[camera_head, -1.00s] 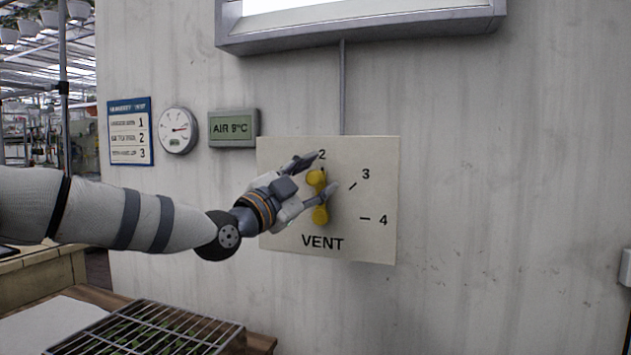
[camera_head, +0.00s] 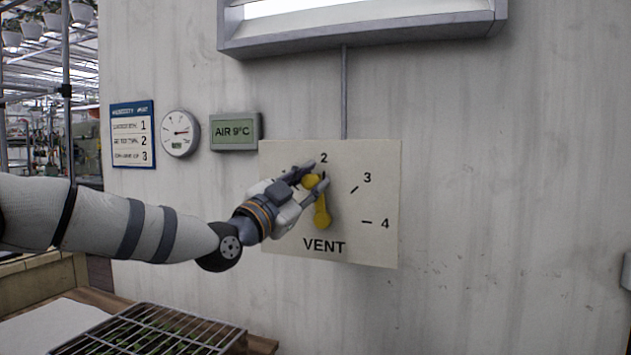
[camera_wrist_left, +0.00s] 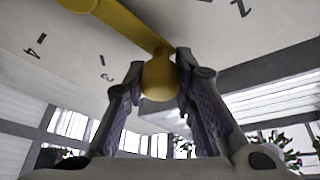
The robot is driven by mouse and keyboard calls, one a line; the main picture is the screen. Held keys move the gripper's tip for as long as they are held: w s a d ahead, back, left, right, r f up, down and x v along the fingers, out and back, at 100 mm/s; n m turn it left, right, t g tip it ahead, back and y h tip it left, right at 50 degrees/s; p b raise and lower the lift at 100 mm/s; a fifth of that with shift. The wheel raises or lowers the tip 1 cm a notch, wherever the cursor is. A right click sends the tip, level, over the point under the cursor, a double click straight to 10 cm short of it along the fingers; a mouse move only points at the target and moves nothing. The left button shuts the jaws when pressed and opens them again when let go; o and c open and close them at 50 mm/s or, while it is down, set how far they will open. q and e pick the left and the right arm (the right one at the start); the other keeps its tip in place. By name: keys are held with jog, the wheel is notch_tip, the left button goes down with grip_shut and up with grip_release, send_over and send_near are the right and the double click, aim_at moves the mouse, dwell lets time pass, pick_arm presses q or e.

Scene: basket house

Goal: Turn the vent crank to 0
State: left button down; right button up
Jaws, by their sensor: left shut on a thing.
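The yellow vent crank (camera_head: 322,212) is mounted on a pale panel (camera_head: 365,240) marked VENT, with 2, 3 and 4 showing. The crank's knob end points up, a little left of the 2 mark. My left gripper (camera_head: 314,177) is shut on the knob. In the left wrist view the knob (camera_wrist_left: 159,80) sits between both fingers, and the yellow arm of the crank runs up and left from it. The lower-numbered marks at the panel's left are hidden behind my left gripper and arm. My right gripper is not in view.
A blue sign (camera_head: 133,135), a round gauge (camera_head: 177,133) and a display reading AIR 9°C (camera_head: 235,131) hang left of the panel. A lamp housing (camera_head: 360,38) juts out above. A wire rack (camera_head: 150,332) stands below left.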

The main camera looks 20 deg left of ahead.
pick_arm(q)
jog(key=a+f+n+y, duration=0.3)
jog(key=n+y, duration=0.3)
jog(key=n, duration=0.6)
jog(key=a+f+n+y, duration=0.4)
jog(key=f+n+y, duration=0.1)
jog(key=n, duration=0.7)
jog(key=shift+w+f+y+p, duration=0.15)
jog(key=shift+f+y+p, duration=0.2)
jog(key=shift+y, duration=0.45)
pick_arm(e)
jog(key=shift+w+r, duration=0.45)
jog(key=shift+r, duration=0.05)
pick_arm(q)
jog(key=c, duration=1.3)
grip_release()
jog(key=shift+r, duration=0.1)
jog(key=shift+a, duration=0.1)
jog(key=v, duration=1.2)
jog(key=shift+f, duration=0.25)
